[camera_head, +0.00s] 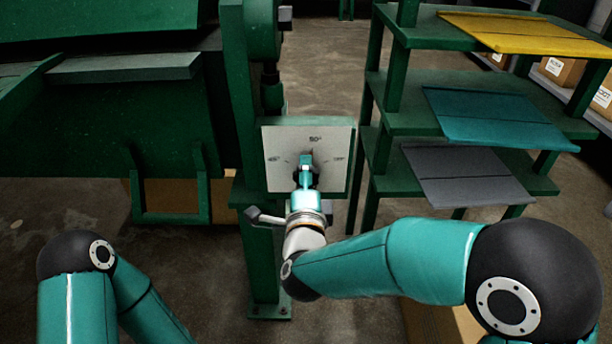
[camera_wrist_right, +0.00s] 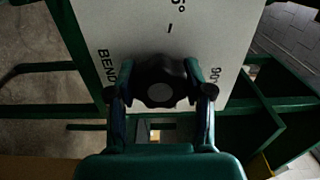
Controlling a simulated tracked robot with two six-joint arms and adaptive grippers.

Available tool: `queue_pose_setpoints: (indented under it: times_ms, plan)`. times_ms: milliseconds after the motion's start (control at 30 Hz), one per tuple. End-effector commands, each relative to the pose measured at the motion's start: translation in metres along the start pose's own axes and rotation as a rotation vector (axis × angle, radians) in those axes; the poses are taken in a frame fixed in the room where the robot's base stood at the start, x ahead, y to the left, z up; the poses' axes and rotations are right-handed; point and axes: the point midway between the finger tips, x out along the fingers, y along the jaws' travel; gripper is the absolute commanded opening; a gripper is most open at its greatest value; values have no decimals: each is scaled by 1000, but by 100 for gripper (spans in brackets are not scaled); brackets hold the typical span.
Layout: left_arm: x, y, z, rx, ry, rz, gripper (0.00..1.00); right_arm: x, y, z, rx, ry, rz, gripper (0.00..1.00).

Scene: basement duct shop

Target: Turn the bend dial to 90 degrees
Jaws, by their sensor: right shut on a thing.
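The bend dial's pale plate (camera_head: 282,143) faces me on a green post, with a number printed at its top and small marks at both sides. The wrist view shows the plate (camera_wrist_right: 210,35) with "BEND" at the left, "90" at the right and a tick above the knob. The dial knob (camera_wrist_right: 160,80) is black with a grey centre. My right gripper (camera_head: 306,166) reaches the plate. In the wrist view its fingers (camera_wrist_right: 160,88) are shut on the knob from both sides. I cannot tell where the knob's pointer stands. My left gripper is out of view.
Right of the dial stands a green rack (camera_head: 400,87) with yellow (camera_head: 530,33), teal (camera_head: 495,115) and grey (camera_head: 465,175) sheets. A large green machine (camera_head: 80,120) fills the left. A lever (camera_head: 262,217) sticks out below the plate. Cardboard boxes (camera_head: 562,70) sit at the far right.

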Motion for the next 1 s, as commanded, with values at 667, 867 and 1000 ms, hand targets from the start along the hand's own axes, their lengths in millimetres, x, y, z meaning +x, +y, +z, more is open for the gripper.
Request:
queue_pose_setpoints:
  times_ms: [667, 867, 1000]
  plan:
    - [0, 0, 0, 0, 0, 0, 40, -5, 2, -1, 0, 3, 6, 77]
    - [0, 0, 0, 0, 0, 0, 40, -33, 1, 0, -2, 1, 5, 77]
    - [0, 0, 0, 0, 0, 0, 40, -61, 2, 0, -1, 0, 6, 77]
